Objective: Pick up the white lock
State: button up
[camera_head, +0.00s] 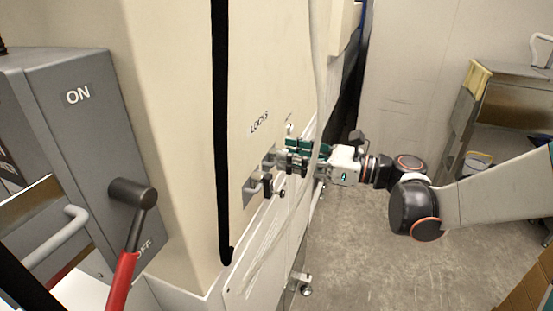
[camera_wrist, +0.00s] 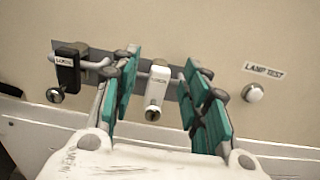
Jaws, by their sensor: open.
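The white lock (camera_wrist: 157,87) hangs on a metal bar on the cream panel in the wrist view, with a round key or knob (camera_wrist: 152,113) below it. My gripper (camera_wrist: 163,78) is open, with its green-padded fingers on either side of the white lock. Gaps show between the lock and both fingers, so it is not gripped. In the head view my gripper (camera_head: 288,154) reaches the panel from the right, and its fingers hide the white lock there. A black lock (camera_wrist: 68,70) hangs left of the white one and also shows in the head view (camera_head: 267,184).
A lamp test button (camera_wrist: 253,92) sits right of the fingers. A grey ON/OFF box (camera_head: 75,125) with a red-handled lever (camera_head: 124,275) stands at the left. A pale cable (camera_head: 317,90) hangs close to my gripper. A grey cart (camera_head: 505,110) stands at the right.

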grip_shut()
dwell(0.3)
jog(key=r, duration=0.4)
jog(key=d+r, duration=0.1)
jog(key=r, duration=0.2)
jog(key=shift+s+d, duration=0.1)
jog(key=shift+s, duration=0.05)
jog(key=b+v, duration=0.2)
jog(key=v, duration=1.7)
jog(key=shift+d+r, duration=0.1)
